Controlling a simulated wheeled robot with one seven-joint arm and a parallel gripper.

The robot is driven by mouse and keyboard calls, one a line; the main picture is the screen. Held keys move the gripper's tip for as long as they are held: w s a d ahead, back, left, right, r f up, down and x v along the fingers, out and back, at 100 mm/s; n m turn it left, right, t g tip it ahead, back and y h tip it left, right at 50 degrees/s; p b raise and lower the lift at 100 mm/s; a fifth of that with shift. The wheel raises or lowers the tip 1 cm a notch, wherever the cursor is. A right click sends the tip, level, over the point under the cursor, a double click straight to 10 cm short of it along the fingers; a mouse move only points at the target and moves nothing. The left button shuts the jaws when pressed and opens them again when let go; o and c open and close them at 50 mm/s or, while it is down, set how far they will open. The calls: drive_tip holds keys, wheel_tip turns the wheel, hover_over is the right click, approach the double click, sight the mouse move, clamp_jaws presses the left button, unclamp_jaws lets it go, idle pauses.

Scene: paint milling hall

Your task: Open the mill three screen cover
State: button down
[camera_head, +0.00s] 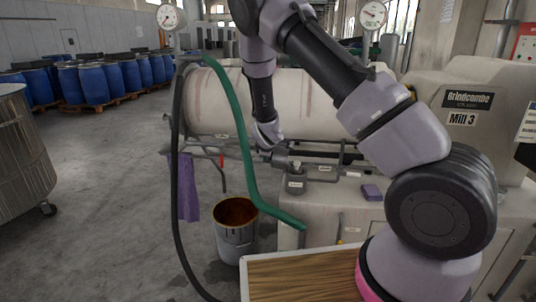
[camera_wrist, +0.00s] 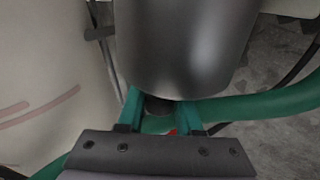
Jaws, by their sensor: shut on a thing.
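In the wrist view a large dark grey rounded metal piece (camera_wrist: 185,45), possibly the screen cover, fills the top middle. My gripper's green fingers (camera_wrist: 160,110) are beneath it, shut on a small dark part (camera_wrist: 158,105), which may be its handle. A bit of red shows between the fingers.
A green hose (camera_head: 240,130) and a black hose (camera_head: 175,170) hang in front of the drum. A pail of brown liquid (camera_head: 236,213) stands on the floor. A purple cloth (camera_head: 187,188) hangs at left. A purple block (camera_head: 372,192) lies on the machine's ledge.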

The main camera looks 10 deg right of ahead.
drive_tip(key=shift+f, duration=0.1)
idle(0.3)
drive_tip(key=c, duration=0.6)
unclamp_jaws()
drive_tip(key=v, duration=1.1)
drive_tip(key=shift+w, duration=0.1)
